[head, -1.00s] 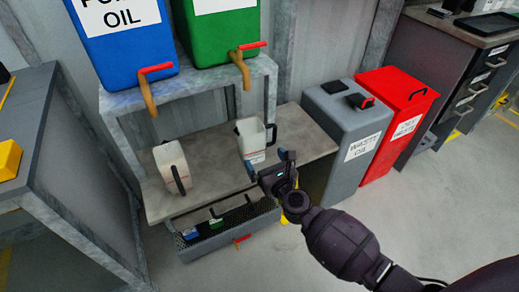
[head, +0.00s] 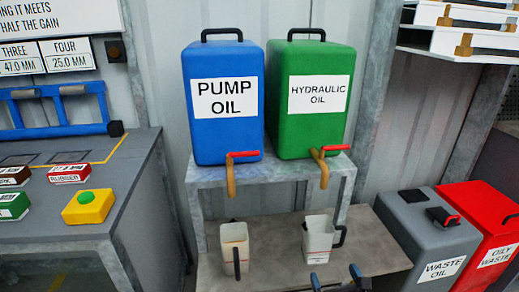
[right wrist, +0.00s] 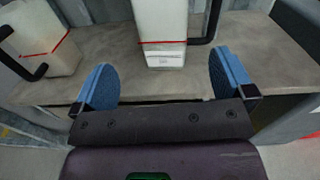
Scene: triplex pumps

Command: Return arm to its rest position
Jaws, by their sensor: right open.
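My right gripper (head: 336,278) shows only its blue fingertips at the bottom edge of the head view. In the right wrist view its two blue fingers (right wrist: 165,80) are spread wide with nothing between them. A white jug (head: 318,240) with a black handle stands upright on the lower shelf, just beyond the fingers; it also shows in the right wrist view (right wrist: 160,28), apart from them. A second white jug (head: 234,248) stands to its left, also at the left of the right wrist view (right wrist: 42,38). My left gripper is not in view.
A blue pump oil tank (head: 223,135) and a green hydraulic oil tank (head: 310,132) stand on the rack's upper shelf (head: 205,175). Grey waste oil (head: 425,225) and red oily waste (head: 485,205) bins are at right. A workbench (head: 85,218) with a yellow button box (head: 88,207) is at left.

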